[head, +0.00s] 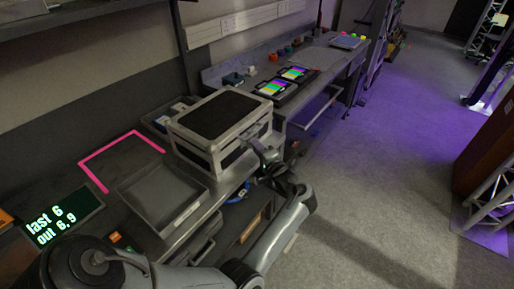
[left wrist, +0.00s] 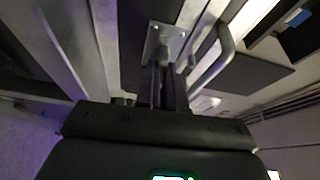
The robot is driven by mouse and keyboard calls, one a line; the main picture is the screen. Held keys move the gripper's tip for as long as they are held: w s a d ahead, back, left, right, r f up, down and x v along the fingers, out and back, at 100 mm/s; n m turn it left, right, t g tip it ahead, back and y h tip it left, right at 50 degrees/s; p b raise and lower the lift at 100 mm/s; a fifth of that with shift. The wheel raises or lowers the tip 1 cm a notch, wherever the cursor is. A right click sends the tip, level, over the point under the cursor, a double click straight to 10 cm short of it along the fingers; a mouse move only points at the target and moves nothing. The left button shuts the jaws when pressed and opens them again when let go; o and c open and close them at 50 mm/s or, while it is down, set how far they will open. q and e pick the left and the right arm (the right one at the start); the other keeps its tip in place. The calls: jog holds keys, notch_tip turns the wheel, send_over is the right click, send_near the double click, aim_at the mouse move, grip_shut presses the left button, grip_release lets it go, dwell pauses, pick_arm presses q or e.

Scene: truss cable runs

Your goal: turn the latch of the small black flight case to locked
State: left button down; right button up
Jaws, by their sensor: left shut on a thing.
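The small black flight case (head: 222,114) with silver edges stands on the workbench in the head view, its lid down. My left gripper (head: 258,149) is at the case's right-hand front face. My right gripper is not in view.
A curved metal handle (left wrist: 216,58) sits close beside the latch. A grey open tray (head: 163,196) lies left of the case, near a pink outline (head: 94,174) and a text display (head: 62,216). Two colourful screens (head: 272,88) stand behind. Open floor lies to the right.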

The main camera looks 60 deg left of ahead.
pick_arm(q)
jog(key=shift+f+n+y+b, duration=0.25)
jog(key=shift+n+y+b, duration=0.3)
jog(key=shift+n, duration=0.55)
jog(key=shift+f+n+g+y+b, duration=0.1)
jog(key=shift+n+g+y+b, duration=0.2)
jog(key=shift+n+b, duration=0.5)
jog(key=n+g+b, duration=0.1)
jog(key=n+b, duration=0.1)
jog(key=n+g+y+b, duration=0.1)
jog(key=n+b, duration=0.2)
jog(key=f+n+b, duration=0.1)
jog(key=n+b, duration=0.2)
jog(key=shift+w+a+g+y, duration=0.1)
jog(key=shift+w+g+y, duration=0.15)
jog(key=shift+g, duration=0.15)
jog(key=n+g+b, duration=0.2)
jog(key=n+b, duration=0.2)
jog(key=b, duration=0.1)
jog(key=n+g+b, duration=0.2)
jog(key=n+b, duration=0.2)
jog(key=b, duration=0.2)
jog(key=shift+w+a+r+n, duration=0.1)
jog(key=shift+w+r+n, duration=0.05)
jog(key=shift+n, duration=0.25)
jog(key=shift+r+n+g+b, duration=0.25)
jog(key=shift+n+g+b, duration=0.5)
jog(key=shift+b, duration=0.25)
jog(key=shift+h, duration=0.4)
